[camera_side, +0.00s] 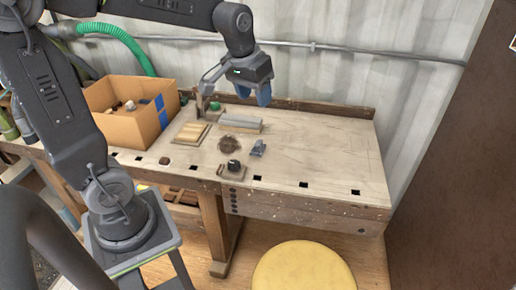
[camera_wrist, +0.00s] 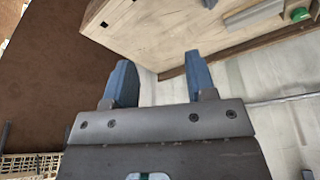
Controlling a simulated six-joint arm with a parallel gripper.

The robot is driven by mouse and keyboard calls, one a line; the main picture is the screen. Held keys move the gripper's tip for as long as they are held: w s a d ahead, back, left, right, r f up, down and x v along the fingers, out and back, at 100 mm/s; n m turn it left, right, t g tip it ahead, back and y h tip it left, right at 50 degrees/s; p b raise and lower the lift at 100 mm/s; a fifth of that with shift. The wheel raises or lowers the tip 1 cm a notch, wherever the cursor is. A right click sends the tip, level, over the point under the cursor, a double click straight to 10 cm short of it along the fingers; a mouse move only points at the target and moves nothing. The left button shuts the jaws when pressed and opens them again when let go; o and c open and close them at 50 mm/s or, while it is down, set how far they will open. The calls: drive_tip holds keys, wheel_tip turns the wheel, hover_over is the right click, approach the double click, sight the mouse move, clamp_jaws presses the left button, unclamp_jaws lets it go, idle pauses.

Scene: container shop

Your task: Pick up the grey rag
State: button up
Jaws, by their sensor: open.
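My gripper (camera_side: 254,95) is open and empty, above the back part of the bench and apart from the grey piece. Its two blue fingers stand wide apart in the wrist view (camera_wrist: 159,75), with nothing between them.
A small blue-grey item (camera_side: 258,148), a dark round brush-like thing (camera_side: 229,144) and a dark knob-like piece (camera_side: 234,168) lie in front. A wooden slatted block (camera_side: 191,133) and cardboard box (camera_side: 120,127) are left. The bench's right side is clear; a low ledge (camera_side: 330,109) runs behind.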

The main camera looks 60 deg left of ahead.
drive_tip(key=w+a+f+n+g, duration=0.1)
drive_tip(key=w+a+f+n, duration=0.1)
drive_tip(key=w+a+f, duration=0.3)
drive_tip(key=n+g, duration=0.2)
drive_tip(key=n, duration=0.1)
hover_over(258, 142)
drive_tip(key=shift+h, duration=0.3)
wheel_tip(258, 142, down, 19)
drive_tip(key=shift+d+f, duration=0.15)
drive_tip(key=shift+f, duration=3.15)
clamp_jaws()
